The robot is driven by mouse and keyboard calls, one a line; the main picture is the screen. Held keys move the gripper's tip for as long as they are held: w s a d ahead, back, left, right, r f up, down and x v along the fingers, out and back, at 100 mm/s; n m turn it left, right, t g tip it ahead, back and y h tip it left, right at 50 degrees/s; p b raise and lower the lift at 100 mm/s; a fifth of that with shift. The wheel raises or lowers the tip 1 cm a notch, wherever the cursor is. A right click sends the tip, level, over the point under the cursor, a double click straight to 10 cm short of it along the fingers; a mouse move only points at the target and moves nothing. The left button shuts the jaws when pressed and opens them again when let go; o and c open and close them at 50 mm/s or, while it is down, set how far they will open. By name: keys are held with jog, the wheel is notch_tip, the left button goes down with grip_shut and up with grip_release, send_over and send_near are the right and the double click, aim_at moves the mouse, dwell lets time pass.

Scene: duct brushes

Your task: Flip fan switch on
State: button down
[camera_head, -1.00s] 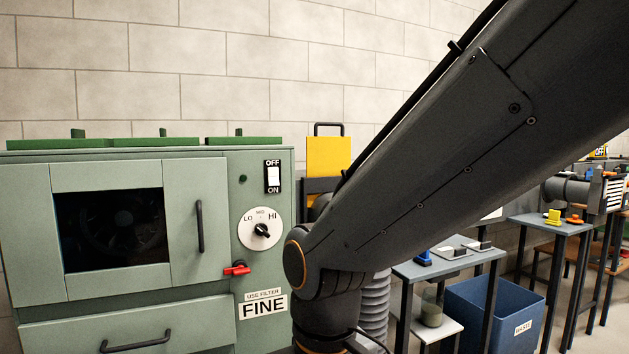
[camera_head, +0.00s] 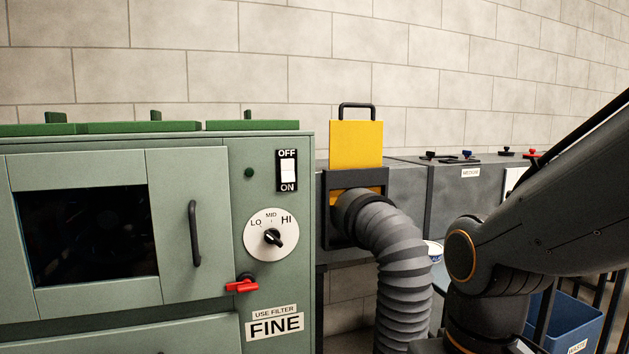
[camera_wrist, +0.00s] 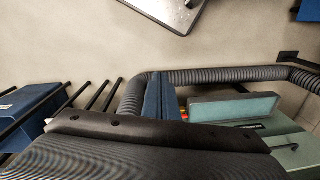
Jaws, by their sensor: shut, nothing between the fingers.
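The fan switch (camera_head: 288,172) is a white rocker on a black plate, with OFF above it and ON below. It is on the upper right of the green cabinet's front (camera_head: 231,170) in the head view. I cannot tell which way the rocker is tipped. The cabinet window (camera_head: 85,235) is dark, and the fan behind it is barely visible. My arm is at the right of the head view, clear of the switch. The wrist view does not show the switch.
Below the switch are a LO-MID-HI dial (camera_head: 271,236) and a red lever (camera_head: 242,286). A door handle (camera_head: 195,233) sticks out to their left. A ribbed grey duct (camera_head: 398,262) and a yellow plate (camera_head: 355,144) stand right of the cabinet. The space before the switch is clear.

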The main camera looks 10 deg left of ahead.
jog(key=w+a+r+n+t+y+p, duration=0.3)
jog(key=w+a+r+n+t+p, duration=0.4)
jog(key=w+a+r+n+p, duration=0.8)
jog(key=s+a+r+n+t+y+p, duration=0.1)
jog(key=a+r+n+t+y+p, duration=0.1)
jog(key=r+p, duration=0.4)
jog(key=s+a+r+n+t+y+p, duration=0.1)
jog(key=r+t+p, duration=0.4)
jog(key=p, duration=0.7)
notch_tip(320, 180, up, 2)
jog(key=shift+s+a+n+y, duration=0.35)
jog(key=shift+s+n+y, duration=0.15)
jog(key=shift+n+y, duration=0.55)
jog(key=shift+w, duration=0.1)
jog(key=b, duration=0.3)
send_near(288, 180)
jog(key=x, duration=0.6)
jog(key=shift+w+a, duration=0.15)
